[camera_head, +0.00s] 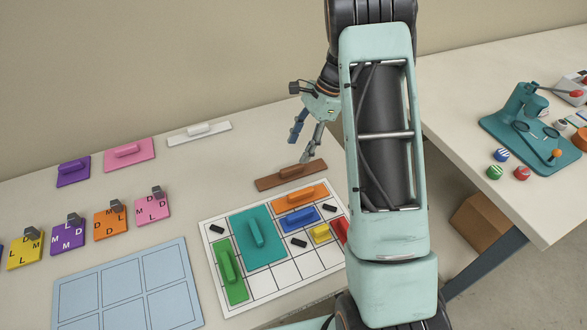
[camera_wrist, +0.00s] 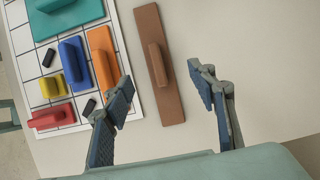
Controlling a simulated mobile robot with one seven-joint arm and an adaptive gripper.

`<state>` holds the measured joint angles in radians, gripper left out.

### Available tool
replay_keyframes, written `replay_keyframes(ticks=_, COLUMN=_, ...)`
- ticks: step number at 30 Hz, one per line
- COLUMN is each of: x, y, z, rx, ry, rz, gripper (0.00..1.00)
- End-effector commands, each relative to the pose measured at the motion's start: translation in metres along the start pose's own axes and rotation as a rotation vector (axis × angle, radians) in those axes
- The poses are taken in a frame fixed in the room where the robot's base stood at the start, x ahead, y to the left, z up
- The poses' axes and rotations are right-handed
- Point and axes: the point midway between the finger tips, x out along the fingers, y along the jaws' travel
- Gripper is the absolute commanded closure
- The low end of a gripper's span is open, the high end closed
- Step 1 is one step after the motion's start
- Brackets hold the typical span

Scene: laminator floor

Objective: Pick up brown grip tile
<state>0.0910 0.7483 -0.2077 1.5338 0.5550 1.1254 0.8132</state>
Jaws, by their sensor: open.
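The brown grip tile (camera_head: 292,175) is a long flat bar with a raised grip along its middle. It lies flat on the table just beyond the gridded board (camera_head: 262,297). In the wrist view the brown tile (camera_wrist: 158,75) runs nearly upright in the picture, beside the board. My gripper (camera_head: 302,146) is above the table near the brown tile in the head view. In the wrist view my gripper (camera_wrist: 160,88) is open and empty, with its fingers apart and the tile showing between them. I cannot tell the exact height of the fingertips above it.
The board holds teal (camera_head: 257,235), green (camera_head: 229,272), orange (camera_head: 292,197), blue (camera_head: 299,217), yellow and red tiles. Purple, pink and white (camera_head: 200,133) tiles lie at the back left. Lettered blocks and a light-blue panel (camera_head: 128,287) are at left. Table right of the tile is bare in the wrist view.

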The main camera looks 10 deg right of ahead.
Motion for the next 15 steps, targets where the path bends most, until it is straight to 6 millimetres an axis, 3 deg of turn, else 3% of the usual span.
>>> replay_keyframes(ticks=3, x=0.020, y=0.001, z=0.000, rx=-0.003, ry=0.001, rz=0.003, gripper=0.48)
replay_keyframes(ticks=11, x=0.041, y=0.002, z=-0.001, rx=-0.003, ry=0.002, rz=0.002, gripper=0.48)
replay_keyframes(ticks=15, x=0.062, y=0.006, z=-0.003, rx=-0.002, ry=0.002, rz=0.004, gripper=0.48)
